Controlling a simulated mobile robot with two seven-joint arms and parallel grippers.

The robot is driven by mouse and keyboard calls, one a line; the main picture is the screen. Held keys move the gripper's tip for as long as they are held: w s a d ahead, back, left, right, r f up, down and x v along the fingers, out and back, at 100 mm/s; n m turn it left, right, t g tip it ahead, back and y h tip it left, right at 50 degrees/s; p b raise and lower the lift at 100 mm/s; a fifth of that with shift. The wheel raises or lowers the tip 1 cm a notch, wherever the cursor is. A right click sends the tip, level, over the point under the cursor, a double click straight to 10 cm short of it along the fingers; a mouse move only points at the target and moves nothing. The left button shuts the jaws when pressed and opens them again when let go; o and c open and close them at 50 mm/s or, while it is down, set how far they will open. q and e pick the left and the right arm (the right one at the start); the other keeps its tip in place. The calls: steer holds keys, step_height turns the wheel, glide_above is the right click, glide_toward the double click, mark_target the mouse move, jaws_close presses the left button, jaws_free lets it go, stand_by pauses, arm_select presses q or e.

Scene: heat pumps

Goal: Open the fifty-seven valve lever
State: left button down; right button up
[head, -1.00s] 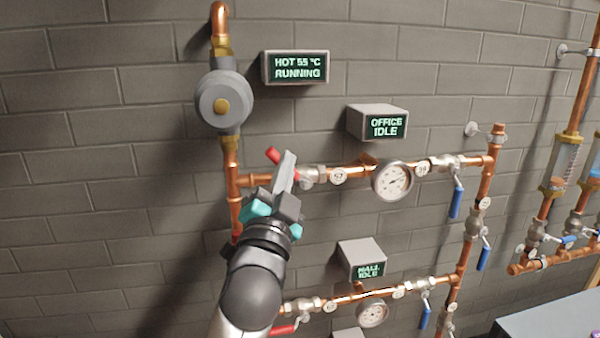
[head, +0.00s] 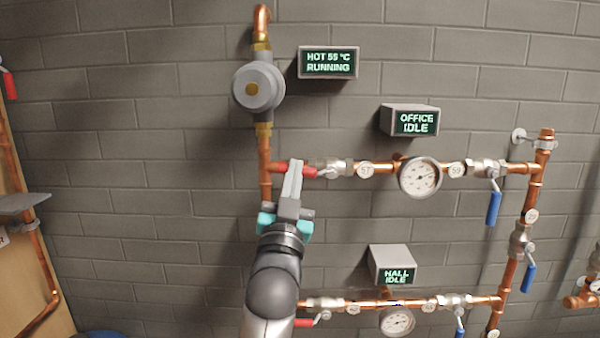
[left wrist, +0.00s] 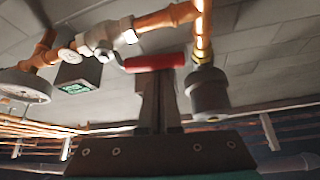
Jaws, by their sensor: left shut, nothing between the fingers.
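The valve tagged 57 (head: 335,168) sits on the upper copper branch, left of the round gauge. Its red lever (head: 309,171) points left from the valve and lies nearly along the pipe. My left gripper (head: 295,166) is shut and empty, its fingers crossing in front of the lever and hiding its middle. In the left wrist view, the red lever (left wrist: 155,62) lies across just beyond my shut fingertips (left wrist: 157,74); they look very close to it, but I cannot tell if they touch. My right gripper is not in view.
The office gauge (head: 420,178) and a blue-handled valve (head: 493,207) are to the right. A grey pump (head: 258,88) is above on the vertical pipe. The hall branch (head: 350,303), with another red lever (head: 304,323), runs below. Bare brick wall lies left of the riser.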

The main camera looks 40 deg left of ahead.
arm_select(q)
steer(key=shift+w+a+f, duration=0.1)
steer(key=shift+a+f, duration=0.05)
steer(key=shift+f, duration=0.4)
